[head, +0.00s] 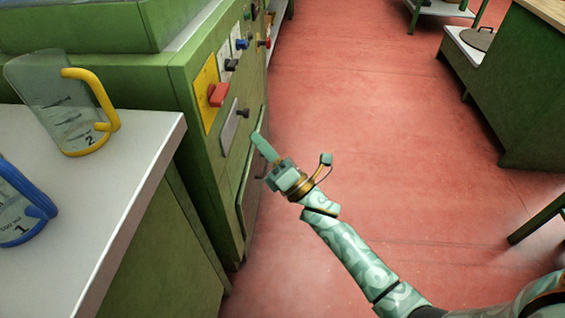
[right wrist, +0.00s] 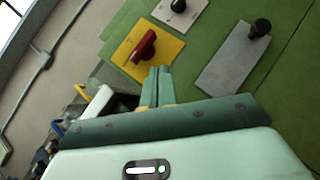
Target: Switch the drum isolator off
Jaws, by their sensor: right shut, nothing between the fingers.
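A red rotary handle (head: 218,94) sits on a yellow plate (head: 207,76) on the side of the green cabinet; it looks like the isolator, but no label is readable. In the right wrist view the red handle (right wrist: 144,46) stands on its yellow plate (right wrist: 168,48), just beyond my fingertips. My right gripper (head: 261,146) is shut and empty, in front of the cabinet and apart from the handle. Its two fingers (right wrist: 157,77) lie together in the right wrist view. My left gripper is not in view.
A black knob (head: 243,113) on a grey plate (head: 229,130) is close to my right gripper. More controls, including a blue knob (head: 241,44), line the panel farther back. Two measuring jugs, yellow-handled (head: 70,110) and blue-handled (head: 20,212), stand on the left counter (head: 130,160).

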